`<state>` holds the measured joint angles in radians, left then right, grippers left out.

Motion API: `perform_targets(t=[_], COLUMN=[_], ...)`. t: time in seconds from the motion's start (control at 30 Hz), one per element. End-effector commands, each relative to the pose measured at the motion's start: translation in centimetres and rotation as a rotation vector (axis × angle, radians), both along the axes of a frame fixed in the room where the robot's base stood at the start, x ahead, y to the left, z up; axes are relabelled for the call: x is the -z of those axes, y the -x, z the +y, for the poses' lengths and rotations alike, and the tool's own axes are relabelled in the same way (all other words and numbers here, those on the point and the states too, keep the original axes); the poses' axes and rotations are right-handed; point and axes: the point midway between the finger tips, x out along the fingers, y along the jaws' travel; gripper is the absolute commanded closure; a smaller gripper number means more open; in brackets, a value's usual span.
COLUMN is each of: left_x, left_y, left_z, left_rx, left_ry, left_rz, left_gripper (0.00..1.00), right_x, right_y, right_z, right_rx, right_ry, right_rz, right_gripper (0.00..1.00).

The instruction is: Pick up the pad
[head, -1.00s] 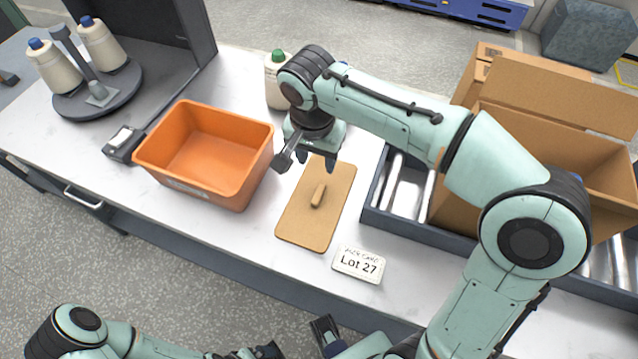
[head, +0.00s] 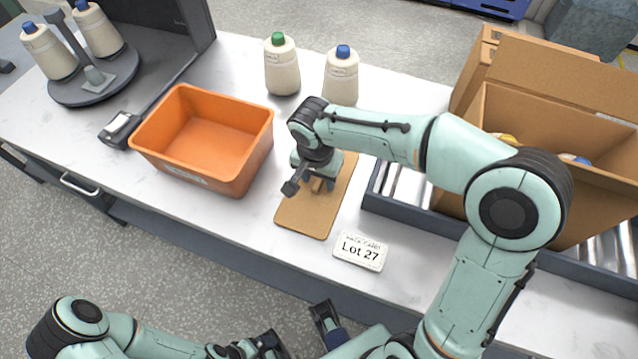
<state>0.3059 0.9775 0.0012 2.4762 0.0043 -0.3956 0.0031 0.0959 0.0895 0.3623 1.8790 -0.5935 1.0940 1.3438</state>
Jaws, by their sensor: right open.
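The pad (head: 307,218) is a flat tan board with a small raised handle (head: 319,186), lying on the white table in the middle of the head view. My right gripper (head: 321,187) is open and pointing down over the pad, its fingers low beside the handle. The wrist hides the pad's far part, and I cannot tell whether the fingers touch the handle.
An orange bin (head: 205,183) stands left of the pad. A "Lot 27" card (head: 360,252) lies at its near right. Green-capped (head: 282,68) and blue-capped (head: 341,76) bobbins stand behind. A cardboard box (head: 492,110) sits on rollers at right. A bobbin stand (head: 95,92) is far left.

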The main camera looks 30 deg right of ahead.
Motion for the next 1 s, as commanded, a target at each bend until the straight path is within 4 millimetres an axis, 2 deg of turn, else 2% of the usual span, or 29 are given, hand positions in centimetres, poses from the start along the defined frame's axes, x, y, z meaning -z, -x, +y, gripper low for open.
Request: perform_targets(t=[0.2, 0.33, 0.37, 0.77, 0.87, 1.0], left_x=[0.0, 0.0, 0.0, -0.1, -0.2, -0.5], left_y=[0.0, 0.0, 0.0, 0.0, 0.0, 0.1], left_z=[0.0, 0.0, 0.0, 0.0, 0.0, 0.0], left_rx=[0.000, 0.000, 0.000, 0.000, 0.000, 0.002], left_ry=[0.000, 0.000, 0.000, 0.000, 0.000, 0.001], left_rz=[-0.001, -0.001, -0.001, 0.000, 0.001, 0.005], left_gripper=[0.00, 0.00, 0.00, 0.00, 0.00, 0.00], right_x=[0.0, 0.0, 0.0, -0.4, -1.2, -3.3], right_y=[0.0, 0.0, 0.0, 0.0, -0.1, -0.1], right_z=[0.0, 0.0, 0.0, 0.0, 0.0, 0.0], right_rx=[0.000, 0.000, 0.000, 0.000, 0.001, 0.000], right_ry=[-0.001, -0.001, -0.001, 0.000, 0.000, -0.001], right_rz=[-0.001, -0.001, -0.001, -0.001, -0.004, -0.006], right_gripper=[0.51, 0.93, 1.00, 1.00, 1.00, 1.00])
